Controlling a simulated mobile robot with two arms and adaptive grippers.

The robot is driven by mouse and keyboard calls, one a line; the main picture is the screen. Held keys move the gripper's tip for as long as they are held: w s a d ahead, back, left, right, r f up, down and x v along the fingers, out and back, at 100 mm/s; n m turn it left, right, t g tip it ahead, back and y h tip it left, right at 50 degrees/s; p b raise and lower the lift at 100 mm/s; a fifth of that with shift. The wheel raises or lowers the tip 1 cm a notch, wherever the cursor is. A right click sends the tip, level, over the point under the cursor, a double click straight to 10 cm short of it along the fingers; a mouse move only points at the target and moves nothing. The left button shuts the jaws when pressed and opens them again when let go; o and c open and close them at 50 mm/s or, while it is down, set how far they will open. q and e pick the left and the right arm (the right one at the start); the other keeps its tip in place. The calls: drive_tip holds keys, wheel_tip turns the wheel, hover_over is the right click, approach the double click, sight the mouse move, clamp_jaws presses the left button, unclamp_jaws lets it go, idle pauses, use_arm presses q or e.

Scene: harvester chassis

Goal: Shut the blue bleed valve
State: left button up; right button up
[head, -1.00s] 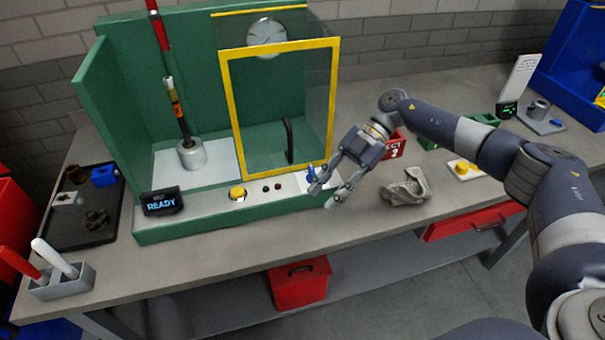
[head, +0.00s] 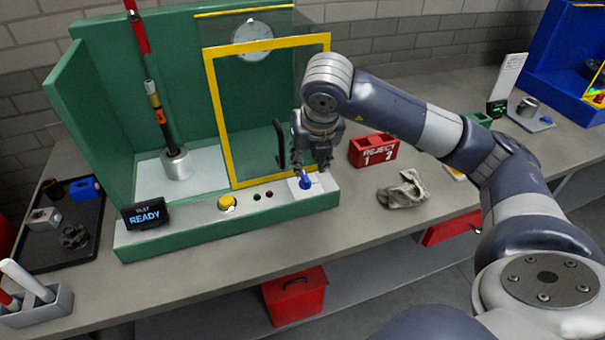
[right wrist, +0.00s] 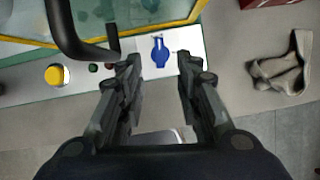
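The blue bleed valve (head: 305,182) is a small blue handle on a white plate (head: 321,182) at the right end of the green test stand's front ledge. In the right wrist view the valve (right wrist: 160,52) lies between and beyond my two fingertips, its narrow end toward the top of the picture. My right gripper (head: 313,168) points down just above and behind the valve in the head view. It is open and empty, with a clear gap between its fingers (right wrist: 158,62). I cannot tell whether a finger touches the valve. My left gripper is not in view.
The yellow-framed guard door (head: 209,110) and its black handle (head: 281,145) stand close to my right gripper. A yellow button (head: 227,202) and the READY display (head: 146,216) are left along the ledge. A grey rag (head: 403,190) and red reject bin (head: 372,150) lie to the right.

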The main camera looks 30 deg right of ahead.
sight(306, 177)
drive_tip(key=p+x, duration=0.1)
drive_tip(key=x, duration=0.7)
drive_tip(key=shift+f+p, duration=0.15)
drive_tip(key=shift+p, duration=0.15)
drive_tip(key=shift+s, duration=0.1)
clamp_jaws()
